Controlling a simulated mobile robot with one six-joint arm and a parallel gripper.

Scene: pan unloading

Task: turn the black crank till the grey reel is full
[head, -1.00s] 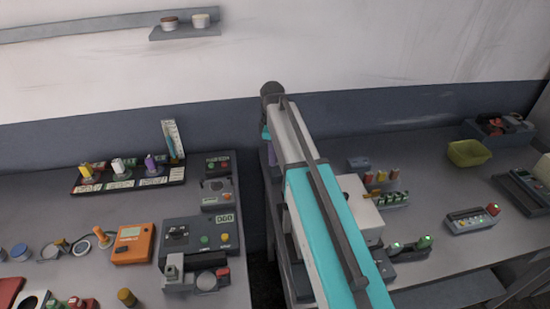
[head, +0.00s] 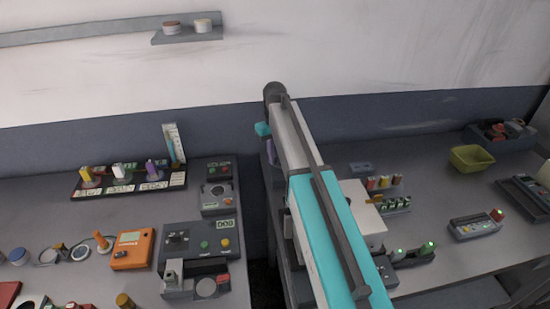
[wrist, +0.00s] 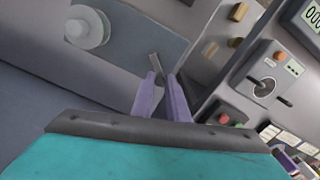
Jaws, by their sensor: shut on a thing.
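In the wrist view my gripper (wrist: 163,82) has its two purple fingers close together, shut on a short dark grey bar (wrist: 154,61) that looks like the crank's handle. The bar stands against a grey panel (wrist: 130,40). A pale grey round reel (wrist: 88,27) is on the same panel, up and left of the fingers. How full the reel is cannot be told. In the head view my arm covers most of the crank machine, and only a bit of a purple finger (head: 271,152) shows left of the arm.
Right of my arm is a white box (head: 361,207) with small coloured parts beside it. A yellow-green bin (head: 472,158) stands further right. On the left bench are an orange meter (head: 132,249) and a grey control unit (head: 200,245). A dark gap separates the benches.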

